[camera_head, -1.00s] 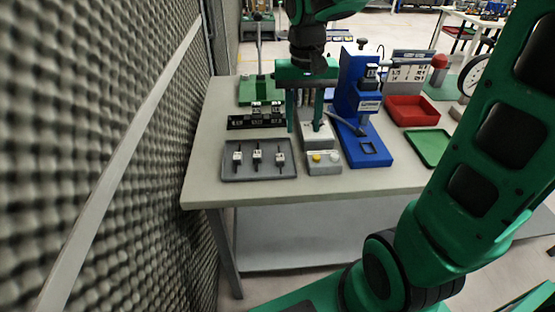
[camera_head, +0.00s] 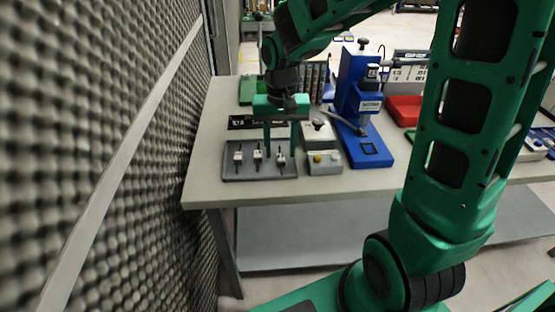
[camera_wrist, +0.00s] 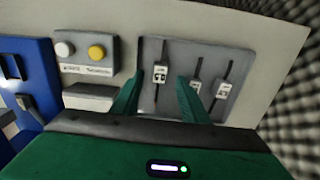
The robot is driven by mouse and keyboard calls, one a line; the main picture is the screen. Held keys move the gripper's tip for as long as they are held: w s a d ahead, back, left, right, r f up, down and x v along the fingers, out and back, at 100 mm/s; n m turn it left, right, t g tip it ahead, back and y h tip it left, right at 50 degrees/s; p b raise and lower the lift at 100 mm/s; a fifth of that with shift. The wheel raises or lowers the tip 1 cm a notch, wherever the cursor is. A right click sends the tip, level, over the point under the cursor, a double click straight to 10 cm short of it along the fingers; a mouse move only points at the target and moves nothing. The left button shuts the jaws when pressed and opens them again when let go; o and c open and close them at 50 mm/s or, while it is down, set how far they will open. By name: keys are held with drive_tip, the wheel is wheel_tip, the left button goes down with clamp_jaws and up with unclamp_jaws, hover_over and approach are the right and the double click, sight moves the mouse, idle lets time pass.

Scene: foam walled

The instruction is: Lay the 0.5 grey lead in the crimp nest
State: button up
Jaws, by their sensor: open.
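A grey tray (camera_head: 232,175) near the front left of the bench holds three dark leads with white tags: a left one (camera_head: 238,157), a middle one (camera_head: 257,155) and a right one (camera_head: 281,160). The tag print is too small to tell which is the 0.5 grey. My gripper (camera_head: 281,151) is open and empty, pointing down over the right lead. In the wrist view this lead's tag (camera_wrist: 160,73) lies between the fingertips, apart from them. A blue press (camera_head: 352,95) stands to the right; its base has a square dark-edged recess (camera_head: 369,148). I cannot tell which part is the crimp nest.
A grey button box (camera_head: 325,160) with a yellow and a white button sits close right of the tray. A black rack (camera_head: 238,123) is behind the tray. A red bin (camera_head: 404,108) is right of the press. A foam wall (camera_head: 110,150) runs along the left.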

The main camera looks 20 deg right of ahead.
wheel_tip(320, 180, down, 2)
clamp_jaws()
idle(0.4)
